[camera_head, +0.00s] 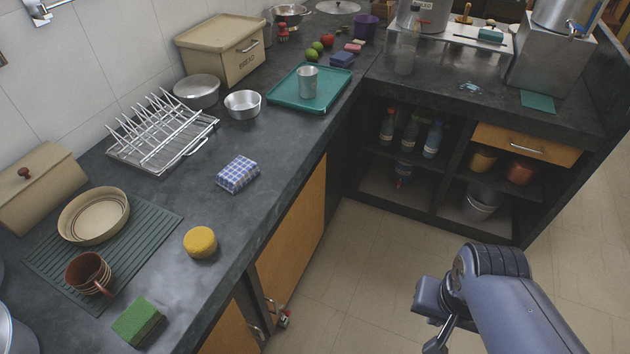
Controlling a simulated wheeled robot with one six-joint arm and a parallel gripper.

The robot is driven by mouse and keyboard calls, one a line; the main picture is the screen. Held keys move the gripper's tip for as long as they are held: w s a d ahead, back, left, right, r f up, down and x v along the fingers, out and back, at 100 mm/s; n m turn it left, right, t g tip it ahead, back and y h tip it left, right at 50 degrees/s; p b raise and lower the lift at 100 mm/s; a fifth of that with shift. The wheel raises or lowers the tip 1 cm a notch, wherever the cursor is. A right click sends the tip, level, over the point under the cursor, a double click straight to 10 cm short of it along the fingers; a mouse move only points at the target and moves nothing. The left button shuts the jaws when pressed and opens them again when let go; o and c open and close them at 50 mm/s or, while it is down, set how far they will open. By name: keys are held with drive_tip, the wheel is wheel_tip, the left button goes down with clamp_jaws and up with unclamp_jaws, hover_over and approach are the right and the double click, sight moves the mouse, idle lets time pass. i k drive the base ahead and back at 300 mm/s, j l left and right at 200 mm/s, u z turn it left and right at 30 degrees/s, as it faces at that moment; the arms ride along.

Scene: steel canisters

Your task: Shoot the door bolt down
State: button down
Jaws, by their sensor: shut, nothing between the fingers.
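The door bolt (283,318) is a small metal fitting with a touch of red. It sits low at the edge of the wooden cabinet door (294,235) under the left counter. It is small, and I cannot tell whether it is up or down. My gripper (436,344) is at the bottom of the picture, well to the right of the bolt and apart from it. It is shut and empty, and its fingertips are partly cut off by the frame edge.
A dark counter (215,215) runs above the door, with a yellow round item (200,242), a green sponge (137,321) and a checked cloth (238,174) on it. Open shelves with bottles (433,140) stand at the back. The tiled floor (375,255) between is clear.

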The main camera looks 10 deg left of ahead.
sight(287, 314)
drive_tip(key=u, duration=1.35)
